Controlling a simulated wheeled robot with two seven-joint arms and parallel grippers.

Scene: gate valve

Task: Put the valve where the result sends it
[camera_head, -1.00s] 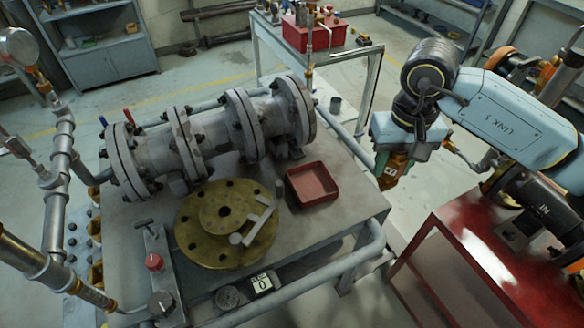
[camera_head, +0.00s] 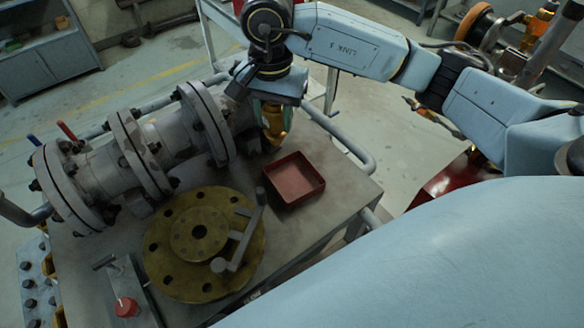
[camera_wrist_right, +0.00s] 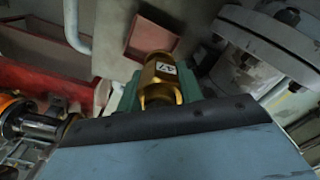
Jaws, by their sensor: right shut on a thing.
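My right gripper (camera_head: 272,118) hangs by the right end of the flanged grey pipe, behind the red tray. It is shut on a brass valve (camera_wrist_right: 162,80), which carries a small white label with dark characters that I cannot read surely. The valve also shows below the gripper in the head view (camera_head: 275,133). It appears held above the table, though the gap is hard to judge. The open red tray (camera_head: 294,180) looks empty; it also shows just beyond the valve in the wrist view (camera_wrist_right: 137,45). My left gripper is out of view.
The flanged pipe (camera_head: 140,152) fills the table's back left. A round brass flange plate (camera_head: 170,262) with a grey lever (camera_head: 240,240) lies in front. A block with a red knob (camera_head: 126,307) stands front left. A table rail (camera_head: 340,145) runs behind the tray. My arm hides the lower right.

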